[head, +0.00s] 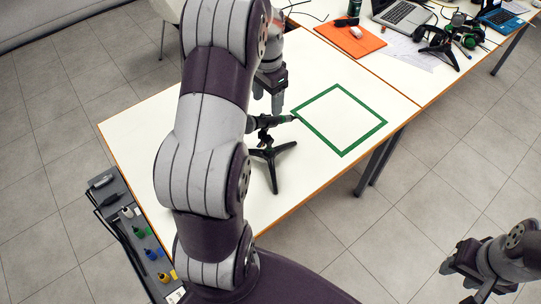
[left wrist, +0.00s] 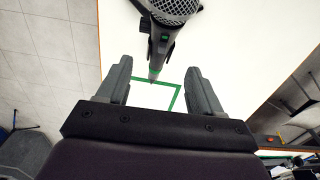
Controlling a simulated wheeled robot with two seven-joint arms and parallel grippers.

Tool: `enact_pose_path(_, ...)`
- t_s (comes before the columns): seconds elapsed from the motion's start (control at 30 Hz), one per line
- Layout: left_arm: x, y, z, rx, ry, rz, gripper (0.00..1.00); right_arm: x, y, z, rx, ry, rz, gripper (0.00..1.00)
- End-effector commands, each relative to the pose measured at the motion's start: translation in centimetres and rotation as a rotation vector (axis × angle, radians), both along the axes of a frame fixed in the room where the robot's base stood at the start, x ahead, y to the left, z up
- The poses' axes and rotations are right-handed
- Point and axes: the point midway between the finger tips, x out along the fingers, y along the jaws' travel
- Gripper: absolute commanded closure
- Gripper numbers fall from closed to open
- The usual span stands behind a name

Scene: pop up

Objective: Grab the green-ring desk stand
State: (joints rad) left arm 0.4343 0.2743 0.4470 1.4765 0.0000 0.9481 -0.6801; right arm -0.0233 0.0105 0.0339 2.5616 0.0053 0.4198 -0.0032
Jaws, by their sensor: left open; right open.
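The desk stand (head: 270,154) is a black tripod on the white table, holding a dark microphone. A green ring shows near the microphone's tail end; in the left wrist view the microphone (left wrist: 163,40) has a mesh head at the top edge and its tail pointing down the picture. My left gripper (head: 268,98) is open, above and beside the stand at its far side in the head view. In the left wrist view the tail shows between the open fingers, apart from both. My left arm covers part of the table. My right gripper (head: 464,279) is open and empty over the floor.
A green tape square (head: 340,119) lies on the table, right of the stand, with its inside clear. A second table at the back holds a laptop (head: 401,13), an orange folder (head: 349,38) and headphones (head: 437,45). A dark tray (head: 126,230) with small bottles borders the table's left.

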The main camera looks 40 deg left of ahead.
Motion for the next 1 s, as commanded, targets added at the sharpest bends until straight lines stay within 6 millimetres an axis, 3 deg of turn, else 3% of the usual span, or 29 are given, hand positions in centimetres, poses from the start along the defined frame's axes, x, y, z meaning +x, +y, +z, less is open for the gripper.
enact_pose_path(0.03,0.0,-0.1,-1.7,0.0,0.0,-0.001,0.34,0.1,0.0,-1.0,0.0,-0.001,0.0,0.57)
enact_pose_path(0.27,0.0,-0.1,-4.0,0.001,-0.001,0.0,0.34,0.1,0.0,0.2,0.0,-0.003,0.0,0.57)
enact_pose_path(0.5,-0.1,-0.1,-8.2,0.0,-0.002,0.0,0.34,0.1,0.0,0.9,0.0,-0.003,0.0,0.57)
enact_pose_path(0.77,-0.1,-0.1,-8.7,0.002,-0.004,0.0,0.34,0.1,0.0,0.9,0.0,-0.002,0.0,0.57)
enact_pose_path(0.97,-0.1,-0.1,-8.7,0.002,-0.004,0.0,0.99,0.1,0.0,0.9,0.0,-0.002,0.0,0.57)
enact_pose_path(1.0,-0.1,-0.1,-8.7,0.002,-0.004,0.0,1.0,0.1,0.0,0.9,0.0,-0.002,0.0,0.57)
